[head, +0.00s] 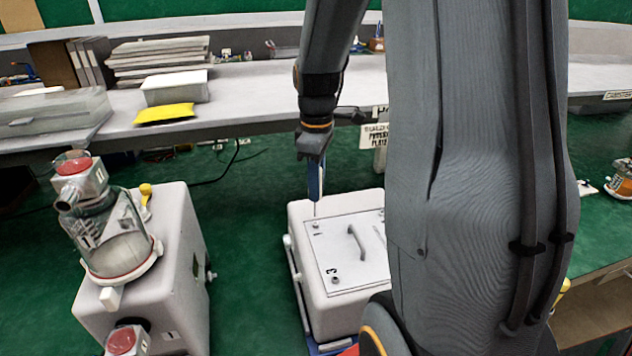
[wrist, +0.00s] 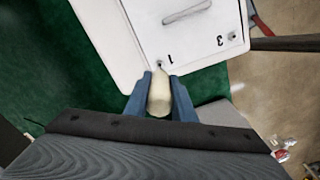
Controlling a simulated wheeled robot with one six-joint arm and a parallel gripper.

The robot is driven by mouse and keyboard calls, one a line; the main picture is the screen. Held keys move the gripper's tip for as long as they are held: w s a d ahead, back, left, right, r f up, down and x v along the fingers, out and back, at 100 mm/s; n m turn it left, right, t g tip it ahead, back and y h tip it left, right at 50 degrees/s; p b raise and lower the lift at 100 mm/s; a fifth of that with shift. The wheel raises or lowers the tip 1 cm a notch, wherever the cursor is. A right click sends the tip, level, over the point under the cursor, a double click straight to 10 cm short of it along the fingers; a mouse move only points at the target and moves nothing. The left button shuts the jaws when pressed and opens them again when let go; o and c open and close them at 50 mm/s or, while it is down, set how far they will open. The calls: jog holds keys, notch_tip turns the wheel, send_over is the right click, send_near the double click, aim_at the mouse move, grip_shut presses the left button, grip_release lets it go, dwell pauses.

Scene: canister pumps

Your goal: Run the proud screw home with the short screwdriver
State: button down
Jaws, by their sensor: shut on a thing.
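In the head view the thin shaft (head: 316,208) reaches down to the panel corner marked 1. In the wrist view a screw (wrist: 160,64) lies at that corner, just beyond the handle. Another screw (wrist: 231,35) sits by the 3. I cannot tell whether the tip touches the screw, or how proud it stands.
The panel carries a grey handle (head: 357,243). A second white unit (head: 185,260) with a glass canister (head: 112,235) and red cap stands at the left. A grey shelf (head: 250,95) with folders and a yellow packet (head: 165,113) runs behind. Green bench shows between the units.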

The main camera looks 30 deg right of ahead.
jog(key=shift+f, duration=1.3)
jog(key=shift+s+r+m+p, duration=0.1)
jog(key=shift+m+p, duration=0.2)
jog(key=shift+m, duration=0.5)
jog(key=shift+a+m, duration=0.1)
jog(key=shift+m, duration=1.1)
jog(key=m, duration=0.5)
jog(key=shift+a+f, duration=0.1)
jog(key=shift+f, duration=0.1)
jog(key=m, duration=0.4)
jog(key=shift+m, duration=0.4)
jog(key=m, duration=0.4)
jog(key=shift+a, duration=0.1)
jog(key=shift+r, duration=1.55)
